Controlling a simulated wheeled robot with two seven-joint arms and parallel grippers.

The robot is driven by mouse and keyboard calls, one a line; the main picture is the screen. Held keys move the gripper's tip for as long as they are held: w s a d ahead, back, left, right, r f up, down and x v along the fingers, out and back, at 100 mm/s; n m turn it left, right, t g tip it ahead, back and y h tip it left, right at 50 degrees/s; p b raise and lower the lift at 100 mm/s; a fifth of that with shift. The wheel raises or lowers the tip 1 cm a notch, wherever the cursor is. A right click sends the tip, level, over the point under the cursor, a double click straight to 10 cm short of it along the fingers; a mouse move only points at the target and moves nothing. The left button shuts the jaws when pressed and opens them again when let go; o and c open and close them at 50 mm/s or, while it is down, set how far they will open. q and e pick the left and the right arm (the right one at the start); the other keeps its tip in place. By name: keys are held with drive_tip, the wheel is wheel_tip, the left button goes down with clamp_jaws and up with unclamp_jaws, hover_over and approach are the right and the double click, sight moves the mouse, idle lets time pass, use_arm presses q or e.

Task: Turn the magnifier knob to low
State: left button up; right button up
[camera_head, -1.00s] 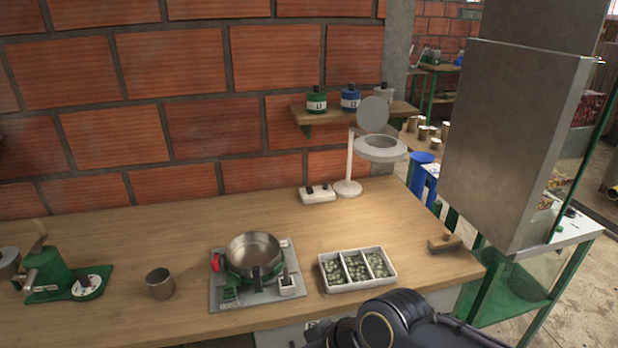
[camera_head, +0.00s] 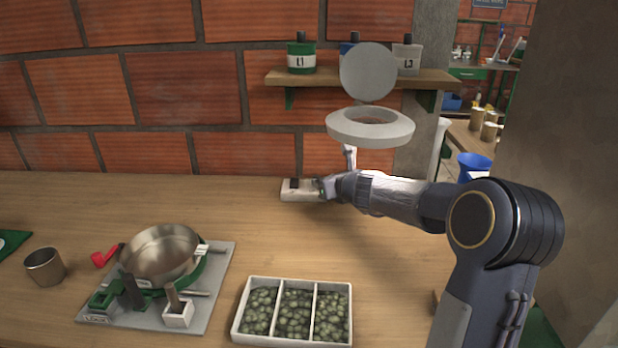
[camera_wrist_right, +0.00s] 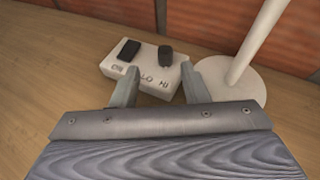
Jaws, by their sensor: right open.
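The magnifier (camera_head: 370,128) stands at the back of the table, with a white ring head and a raised round lid. Its white control box (camera_head: 297,190) sits at the foot of the stand. In the right wrist view the box (camera_wrist_right: 147,76) carries a dark switch (camera_wrist_right: 129,50) on the left and a dark knob (camera_wrist_right: 166,54) on the right, with lettering that reads LO and HI in front. My right gripper (camera_wrist_right: 158,80) is open, its fingers at the front edge of the box, short of the knob. Which mark the knob points to is unclear. My left gripper is out of view.
A white three-part tray (camera_head: 293,281) of green beans and a metal plate (camera_head: 215,262) with a steel pan (camera_head: 161,254) stand in front. A metal cup (camera_head: 45,267) is at left. A shelf (camera_head: 275,77) with bottles hangs above. The stand's base (camera_wrist_right: 235,85) is close on the right.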

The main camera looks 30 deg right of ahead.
sight(317, 176)
drive_tip(key=shift+m, duration=0.4)
drive_tip(key=x, duration=0.5)
drive_tip(key=p+x, duration=0.1)
drive_tip(key=x, duration=0.2)
drive_tip(key=shift+w+d+f, duration=0.15)
drive_tip(key=shift+w+d, duration=0.05)
drive_tip(key=shift+d, duration=0.2)
clamp_jaws()
